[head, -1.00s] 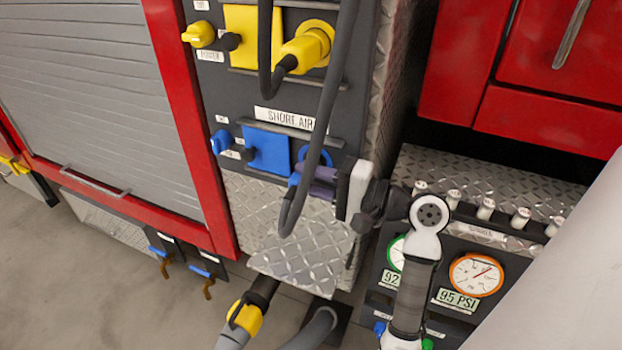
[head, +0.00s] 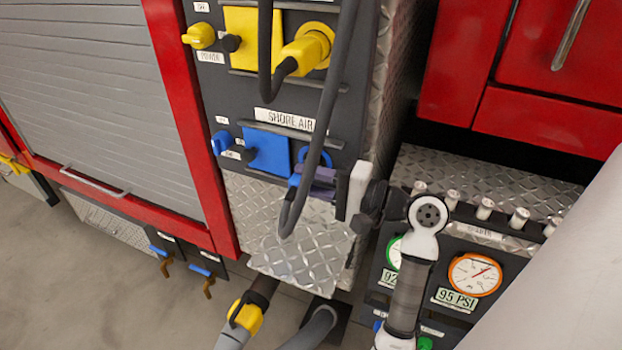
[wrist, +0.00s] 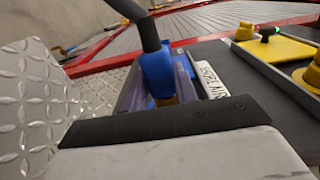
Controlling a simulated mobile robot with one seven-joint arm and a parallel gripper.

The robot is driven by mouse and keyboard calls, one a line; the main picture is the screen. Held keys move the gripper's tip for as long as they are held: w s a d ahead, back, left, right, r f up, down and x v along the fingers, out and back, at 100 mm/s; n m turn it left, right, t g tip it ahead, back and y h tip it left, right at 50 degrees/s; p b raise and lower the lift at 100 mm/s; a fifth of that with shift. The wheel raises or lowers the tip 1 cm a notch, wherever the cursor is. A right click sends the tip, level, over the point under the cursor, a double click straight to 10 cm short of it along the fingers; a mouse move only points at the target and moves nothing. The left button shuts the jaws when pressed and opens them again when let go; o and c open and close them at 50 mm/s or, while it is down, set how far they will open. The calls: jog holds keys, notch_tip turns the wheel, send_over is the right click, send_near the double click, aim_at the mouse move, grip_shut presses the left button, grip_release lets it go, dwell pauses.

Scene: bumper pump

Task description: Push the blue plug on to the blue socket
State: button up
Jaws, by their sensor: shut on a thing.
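The blue plug (head: 294,181) sits at the end of a dark grey hose, just in front of the blue socket (head: 327,158) on the dark panel. The socket is partly hidden by the hose and gripper. My gripper (head: 308,182) is shut on the plug from the right, its purple fingers on either side. In the wrist view the plug (wrist: 157,72) shows between the fingers (wrist: 160,88), with its hose rising from it. I cannot tell whether the plug touches the socket or how deep it sits.
A blue flap (head: 267,151) and a blue knob (head: 221,142) are left of the socket, under the SHORE AIR label (head: 288,120). A yellow plug (head: 303,52) is fitted above. A tread-plate step (head: 300,262) is below. Gauges (head: 474,275) stand at right.

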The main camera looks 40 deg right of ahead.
jog(key=shift+w+d, duration=0.15)
jog(key=shift+d, duration=0.15)
dwell(0.5)
jog(key=o, duration=1)
jog(key=b+v, duration=0.3)
jog(key=v, duration=1.1)
